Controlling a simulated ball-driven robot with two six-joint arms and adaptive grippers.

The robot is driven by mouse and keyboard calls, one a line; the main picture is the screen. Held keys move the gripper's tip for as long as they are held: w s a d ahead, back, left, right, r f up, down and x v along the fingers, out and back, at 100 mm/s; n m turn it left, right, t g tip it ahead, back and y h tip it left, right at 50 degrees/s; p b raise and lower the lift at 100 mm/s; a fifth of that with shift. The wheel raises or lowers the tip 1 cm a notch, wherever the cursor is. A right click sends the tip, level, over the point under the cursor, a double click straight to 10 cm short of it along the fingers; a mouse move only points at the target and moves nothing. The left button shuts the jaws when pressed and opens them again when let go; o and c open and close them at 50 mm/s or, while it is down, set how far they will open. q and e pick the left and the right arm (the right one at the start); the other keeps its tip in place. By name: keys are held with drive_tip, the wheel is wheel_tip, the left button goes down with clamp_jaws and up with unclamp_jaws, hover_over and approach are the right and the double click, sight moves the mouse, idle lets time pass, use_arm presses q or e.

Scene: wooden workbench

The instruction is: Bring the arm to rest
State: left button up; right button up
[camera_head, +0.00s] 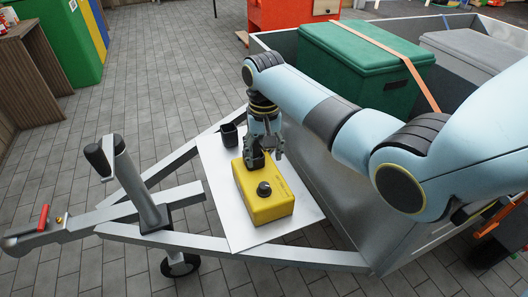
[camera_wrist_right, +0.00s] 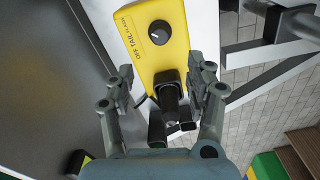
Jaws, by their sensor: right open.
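My right arm reaches in from the right in the head view, and its gripper (camera_head: 264,157) hangs over the far end of a yellow box (camera_head: 265,207). In the right wrist view the gripper (camera_wrist_right: 163,90) is open, with its fingers spread on either side of a black cylindrical part (camera_wrist_right: 168,93) at the box's end. I see no finger closed on it. The yellow box (camera_wrist_right: 158,45) has a black knob (camera_wrist_right: 160,32) and the printed words "OFF TAIL", partly readable. My left gripper is not in view.
The box sits on a white plate (camera_head: 236,232) on a grey trailer frame (camera_head: 290,255). A small black holder (camera_head: 229,135) stands on the plate's far side. Behind is a trailer bed with a strapped green chest (camera_head: 350,60). A jockey-wheel post (camera_head: 138,180) stands left.

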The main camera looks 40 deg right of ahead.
drive_tip(key=s+f+n, duration=0.2)
drive_tip(key=s+f, duration=0.8)
drive_tip(key=s, duration=0.6)
drive_tip(key=s+f+n, duration=0.1)
drive_tip(key=s+f, duration=0.9)
drive_tip(key=s, duration=0.7)
drive_tip(key=s+f+n, duration=0.2)
drive_tip(key=s+f, duration=0.8)
drive_tip(key=s, duration=0.6)
drive_tip(key=shift+s+f+n+h, duration=0.3)
drive_tip(key=shift+s+f+h, duration=0.1)
drive_tip(key=shift+w+t, duration=0.3)
drive_tip(key=shift+w, duration=0.05)
drive_tip(key=shift+c, duration=0.3)
